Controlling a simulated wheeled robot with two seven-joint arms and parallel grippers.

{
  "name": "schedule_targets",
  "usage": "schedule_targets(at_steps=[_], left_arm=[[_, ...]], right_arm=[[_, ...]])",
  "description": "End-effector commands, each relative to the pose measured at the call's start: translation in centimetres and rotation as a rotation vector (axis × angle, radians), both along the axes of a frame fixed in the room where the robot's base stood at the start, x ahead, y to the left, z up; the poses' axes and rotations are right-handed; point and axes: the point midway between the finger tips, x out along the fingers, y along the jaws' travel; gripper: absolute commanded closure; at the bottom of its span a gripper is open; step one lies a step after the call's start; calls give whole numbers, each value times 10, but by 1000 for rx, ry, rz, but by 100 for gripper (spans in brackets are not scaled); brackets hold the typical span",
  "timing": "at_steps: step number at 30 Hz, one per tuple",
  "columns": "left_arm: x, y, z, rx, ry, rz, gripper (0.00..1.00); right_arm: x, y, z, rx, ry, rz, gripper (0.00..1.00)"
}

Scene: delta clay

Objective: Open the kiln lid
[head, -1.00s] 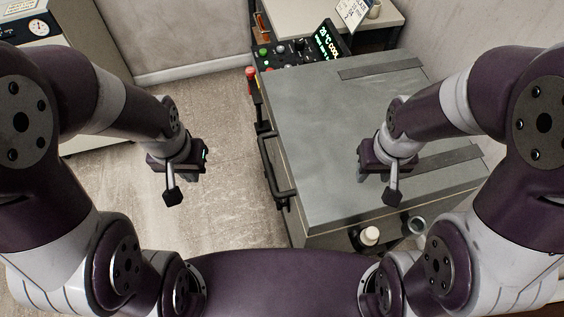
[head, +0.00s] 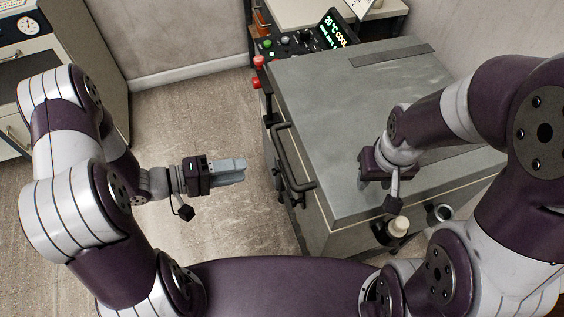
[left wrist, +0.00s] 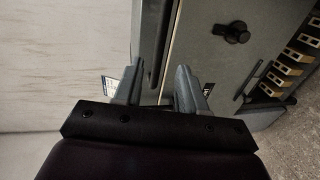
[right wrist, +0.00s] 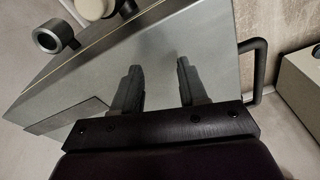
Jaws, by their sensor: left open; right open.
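The kiln lid (head: 350,110) is a flat grey slab lying closed on the kiln body (head: 345,235). A black bar handle (head: 291,160) sticks out from its left edge; it also shows in the right wrist view (right wrist: 259,68). My left gripper (head: 234,170) is open and empty, pointing right, a short gap left of the handle. The left wrist view shows its two fingers apart (left wrist: 156,88) in front of the kiln's side. My right gripper (right wrist: 160,85) is open and empty above the lid. In the head view its wrist hides its fingers.
A control panel (head: 290,45) with buttons and a lit display (head: 337,29) stands behind the kiln. A white knob (head: 398,227) and a round port (head: 440,212) are on the kiln's near side. A cabinet (head: 100,50) stands at far left. The floor (head: 205,110) left of the kiln is clear.

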Motion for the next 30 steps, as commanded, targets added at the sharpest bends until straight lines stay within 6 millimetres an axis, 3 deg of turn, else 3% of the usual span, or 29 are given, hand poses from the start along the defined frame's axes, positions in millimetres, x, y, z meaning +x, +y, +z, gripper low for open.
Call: schedule_targets(at_steps=[5,15,21,30], left_arm=[[6,-24,-6,-7,26,0,59],[30,-96,-22,-4,22,3,59],[37,-115,-25,-3,22,7,59],[39,-117,-26,-3,21,8,59]], right_arm=[[0,0,-2,0,0,0,57],[0,0,-6,0,0,0,57],[0,0,-7,0,0,0,57],[0,0,-7,0,0,0,57]])
